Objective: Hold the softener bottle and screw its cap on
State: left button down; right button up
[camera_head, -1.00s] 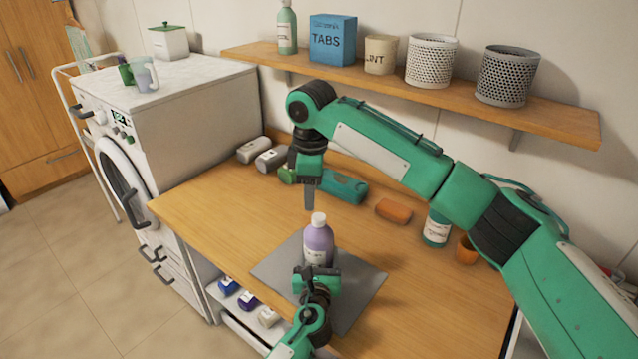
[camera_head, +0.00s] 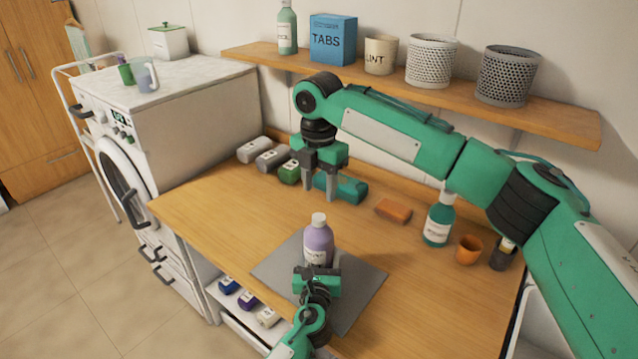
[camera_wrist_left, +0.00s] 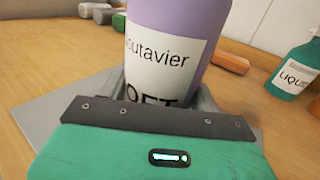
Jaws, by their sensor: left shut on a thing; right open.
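The softener bottle (camera_head: 318,240) is purple with a white label and stands upright on a grey mat (camera_head: 362,287). A white cap (camera_head: 319,219) sits on its top; I cannot tell how tightly. My left gripper (camera_head: 318,270) is shut around the lower part of the bottle. The left wrist view shows the bottle's labelled body (camera_wrist_left: 172,55) between the jaws, with the cap out of frame. My right gripper (camera_head: 319,190) is open and empty, fingers pointing down, above and apart from the cap.
Several small grey and green packs (camera_head: 271,157), a teal item (camera_head: 350,188) and an orange block (camera_head: 393,211) lie along the wall. A green bottle (camera_head: 438,225) and orange cup (camera_head: 469,250) stand at right. A wall shelf (camera_head: 440,95) is above.

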aim_at(319, 216)
jog(key=shift+f, duration=0.1)
jog(key=shift+f, duration=3.95)
jog(key=shift+c, duration=0.3)
grip_shut()
jog(key=m, duration=1.1)
jog(key=shift+m, duration=0.4)
jog(key=m, duration=0.5)
jog(key=shift+f, duration=0.1)
jog(key=m, duration=0.5)
jog(key=shift+o, duration=0.6)
grip_release()
